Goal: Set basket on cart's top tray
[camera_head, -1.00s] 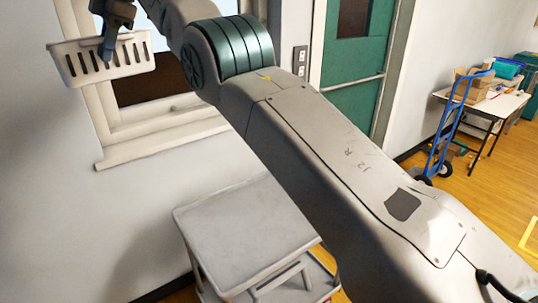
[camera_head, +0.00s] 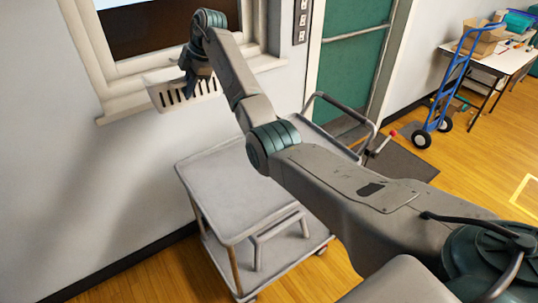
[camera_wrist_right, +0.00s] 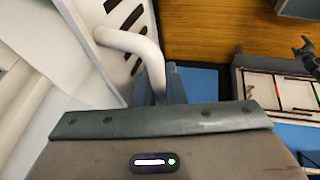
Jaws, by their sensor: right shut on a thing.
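The white slotted basket (camera_head: 190,94) hangs from my right gripper (camera_head: 187,76) in front of the window sill in the head view. My right gripper is shut on it. In the right wrist view, part of the slotted basket (camera_wrist_right: 119,22) and a thick white bar show just beyond the gripper; the fingertips are mostly hidden. The grey cart's top tray (camera_head: 215,185) is bare where it shows, lower and to the right of the basket. My right arm hides part of it. A dark claw-like shape at the right wrist view's right edge may be my left gripper.
The cart's push handle (camera_head: 345,108) rises at its far end, and a lower shelf (camera_head: 290,247) lies underneath. The window sill (camera_head: 130,108) is close behind the basket. A blue hand truck (camera_head: 446,95) and a white table (camera_head: 500,58) stand farther right.

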